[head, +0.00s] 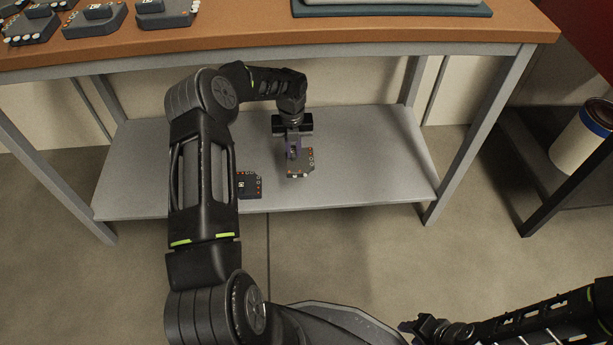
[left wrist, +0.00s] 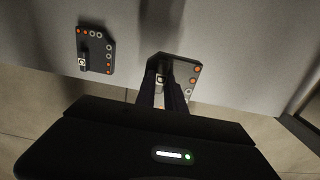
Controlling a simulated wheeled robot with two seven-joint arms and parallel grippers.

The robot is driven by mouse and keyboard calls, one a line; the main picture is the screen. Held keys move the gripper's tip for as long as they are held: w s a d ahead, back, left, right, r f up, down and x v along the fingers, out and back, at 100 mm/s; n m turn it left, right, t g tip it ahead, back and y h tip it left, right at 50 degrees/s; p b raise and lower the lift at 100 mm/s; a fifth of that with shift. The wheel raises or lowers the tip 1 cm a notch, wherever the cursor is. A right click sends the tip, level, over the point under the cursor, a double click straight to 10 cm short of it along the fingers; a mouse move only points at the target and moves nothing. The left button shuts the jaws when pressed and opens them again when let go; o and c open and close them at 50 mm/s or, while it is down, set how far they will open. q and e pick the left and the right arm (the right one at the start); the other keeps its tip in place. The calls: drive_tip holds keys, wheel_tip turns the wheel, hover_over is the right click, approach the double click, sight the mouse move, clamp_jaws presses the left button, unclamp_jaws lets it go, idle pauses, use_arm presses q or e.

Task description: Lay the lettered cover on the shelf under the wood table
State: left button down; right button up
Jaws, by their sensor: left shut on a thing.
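A dark cover with orange and white dots (head: 302,163) is at my left gripper (head: 292,152), just above or on the grey shelf (head: 370,150) under the wood table (head: 270,38). My left gripper is shut on this cover, which also shows in the left wrist view (left wrist: 187,69) at the fingertips. I cannot tell whether it touches the shelf. A second similar dark cover (head: 250,186) lies on the shelf to its left, partly hidden by my arm; it also shows in the left wrist view (left wrist: 96,50). The letters are too small to read. My right gripper (head: 420,328) is low at the right, away from the shelf.
Table legs (head: 478,130) frame the shelf. The shelf's right part is clear.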

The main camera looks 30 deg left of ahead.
sight(294, 161)
use_arm(q)
wheel_tip(294, 161, down, 4)
drive_tip(key=shift+s+f+b, duration=0.1)
drive_tip(key=shift+f+b, duration=0.05)
drive_tip(key=shift+b, duration=0.85)
drive_tip(key=shift+f, duration=0.3)
drive_tip(key=shift+f, duration=0.1)
drive_tip(key=shift+f+b, duration=1.05)
drive_tip(key=shift+f, duration=1.35)
drive_tip(key=shift+f, duration=0.2)
drive_tip(key=c, duration=1.4)
unclamp_jaws()
